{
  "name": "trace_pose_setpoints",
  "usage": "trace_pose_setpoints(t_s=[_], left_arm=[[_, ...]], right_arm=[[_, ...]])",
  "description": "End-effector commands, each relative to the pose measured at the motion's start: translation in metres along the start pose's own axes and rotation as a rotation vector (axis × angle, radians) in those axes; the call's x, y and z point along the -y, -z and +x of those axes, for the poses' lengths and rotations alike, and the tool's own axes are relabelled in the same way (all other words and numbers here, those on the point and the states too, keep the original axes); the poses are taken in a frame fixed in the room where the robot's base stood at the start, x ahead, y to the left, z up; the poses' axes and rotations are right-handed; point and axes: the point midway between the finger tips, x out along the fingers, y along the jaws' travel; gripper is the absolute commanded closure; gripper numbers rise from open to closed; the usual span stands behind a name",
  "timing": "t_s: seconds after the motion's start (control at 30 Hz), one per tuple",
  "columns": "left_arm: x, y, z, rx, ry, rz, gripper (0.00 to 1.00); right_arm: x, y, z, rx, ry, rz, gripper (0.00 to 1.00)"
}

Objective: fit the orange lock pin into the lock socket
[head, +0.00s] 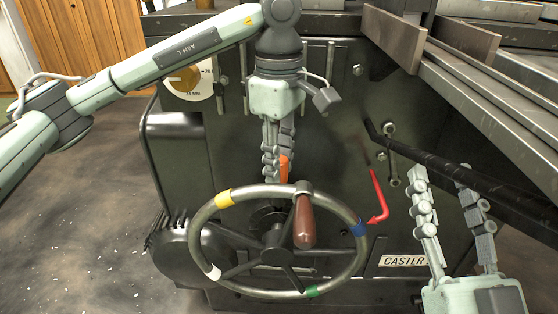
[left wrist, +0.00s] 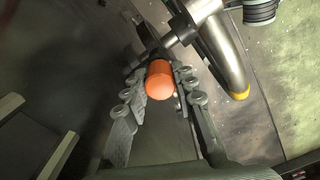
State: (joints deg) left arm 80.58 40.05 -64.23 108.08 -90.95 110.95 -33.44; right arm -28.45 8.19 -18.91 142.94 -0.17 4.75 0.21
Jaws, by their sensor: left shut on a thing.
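The orange lock pin (head: 284,168) is held between the fingers of my left gripper (head: 277,172), just above the top of the handwheel rim. In the left wrist view the orange pin (left wrist: 160,80) sits between both fingers of the left gripper (left wrist: 155,90), its rounded orange end toward the camera. The pin's far end is hidden, and a metal shaft shows just beyond it. I cannot make out the lock socket, or whether the pin touches it. My right gripper (head: 442,185) is open and empty at the lower right.
The handwheel (head: 325,285) has yellow, blue, green and white bands and a brown handle (head: 304,222). A red pointer (head: 378,195) reaches its blue band. A black bar (head: 470,180) slopes past the right gripper. A dial (head: 190,82) is behind my left arm. Open floor lies left.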

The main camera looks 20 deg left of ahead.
Motion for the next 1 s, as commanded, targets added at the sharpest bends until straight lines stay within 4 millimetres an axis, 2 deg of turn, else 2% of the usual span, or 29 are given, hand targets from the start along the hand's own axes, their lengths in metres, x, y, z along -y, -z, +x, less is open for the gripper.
trace_pose_setpoints(t_s=[0.03, 0.07, 0.23, 0.5, 0.63, 0.77, 1.0], left_arm=[[0.000, 0.000, 0.002, 0.000, 0.001, 0.000, 1.00], [0.000, 0.000, 0.001, 0.000, 0.001, 0.000, 0.70], [0.000, 0.000, 0.001, 0.000, 0.001, 0.000, 0.50], [0.000, 0.000, 0.001, 0.000, 0.001, 0.000, 0.50], [-0.001, 0.000, -0.007, 0.000, -0.002, 0.000, 0.50], [-0.001, -0.001, -0.029, 0.001, -0.004, 0.001, 0.50], [-0.001, 0.000, -0.082, -0.002, -0.006, -0.001, 0.50]], right_arm=[[0.000, -0.001, -0.001, 0.000, 0.000, 0.000, 0.60], [0.000, 0.000, 0.000, 0.000, 0.000, 0.000, 0.60], [0.000, 0.000, 0.000, 0.000, 0.000, 0.000, 0.60], [0.000, 0.000, 0.000, 0.000, 0.000, 0.000, 0.60], [0.000, 0.000, 0.000, 0.000, 0.000, 0.000, 0.60], [0.000, 0.000, 0.000, 0.000, 0.000, 0.000, 0.60], [0.000, 0.000, 0.000, 0.000, 0.000, 0.000, 0.60]])
